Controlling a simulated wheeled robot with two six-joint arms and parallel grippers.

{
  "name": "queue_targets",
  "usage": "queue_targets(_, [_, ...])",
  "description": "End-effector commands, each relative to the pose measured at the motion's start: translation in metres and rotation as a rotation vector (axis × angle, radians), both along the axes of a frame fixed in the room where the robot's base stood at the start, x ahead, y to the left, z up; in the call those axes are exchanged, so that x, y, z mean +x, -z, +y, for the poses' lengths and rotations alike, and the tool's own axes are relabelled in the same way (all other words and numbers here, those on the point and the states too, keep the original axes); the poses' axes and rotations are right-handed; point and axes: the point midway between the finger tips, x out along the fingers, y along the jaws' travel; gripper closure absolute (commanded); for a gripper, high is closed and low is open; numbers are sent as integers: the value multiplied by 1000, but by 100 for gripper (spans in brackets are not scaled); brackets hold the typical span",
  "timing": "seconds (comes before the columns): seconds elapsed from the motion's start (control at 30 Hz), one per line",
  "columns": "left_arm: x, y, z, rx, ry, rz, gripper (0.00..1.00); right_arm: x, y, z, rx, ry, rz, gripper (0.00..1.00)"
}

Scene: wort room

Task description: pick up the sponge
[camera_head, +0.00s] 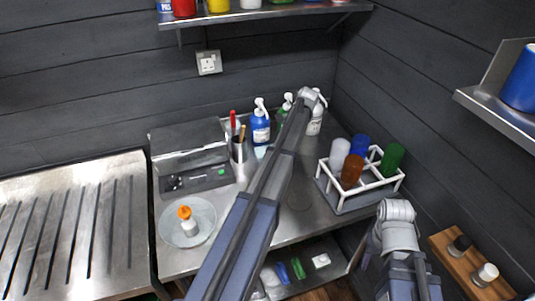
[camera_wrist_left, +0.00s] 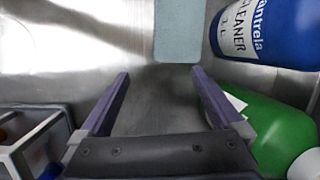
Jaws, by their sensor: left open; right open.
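The sponge (camera_wrist_left: 178,30) is a flat pale blue-grey block on the metal counter, cut off by the top edge of the left wrist view. In the head view a small pale blue patch of it (camera_head: 261,152) shows below the blue bottle. My left gripper (camera_wrist_left: 161,78) is open and empty, its two dark fingers apart short of the sponge. In the head view my left arm reaches over the counter and hides that gripper. My right gripper (camera_head: 364,268) is low at the right, beside the counter, open; its fingers are hard to make out.
A blue cleaner bottle (camera_wrist_left: 270,28) stands close right of the sponge, with a green bottle (camera_wrist_left: 278,130) beside my right-hand finger. A white bottle rack (camera_head: 358,180) is to the right. A utensil cup (camera_head: 239,160) and glass dish (camera_head: 205,230) stand left. Bare metal lies left of the sponge.

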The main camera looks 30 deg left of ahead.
Motion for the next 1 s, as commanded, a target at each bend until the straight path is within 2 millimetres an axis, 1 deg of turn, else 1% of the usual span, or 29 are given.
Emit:
queue_targets(0.03, [-5,0,7,0,-2,0,0,0,0,0,0,0,0,50])
queue_targets(0.1, [-7,0,13,0,0,0,0,0,0,0,0,0,0,50])
queue_targets(0.33, [-9,0,17,0,0,0,0,0,0,0,0,0,0,50])
queue_targets(0.47, [-15,0,26,-1,-1,0,0,0,0,0,0,0,0,50])
queue_targets(0.67, [-31,0,56,-1,-2,0,0,0,0,0,0,0,0,50])
queue_targets(0.7, [-31,11,57,0,0,0,0,0,11,0,0,0,0,50])
queue_targets(0.8, [-31,25,59,0,0,0,0,0,25,0,0,0,0,50])
queue_targets(0.9, [-32,31,61,0,0,0,0,0,30,0,0,0,0,50])
queue_targets(1.0, [-33,30,62,0,1,0,0,0,30,0,0,0,0,50])
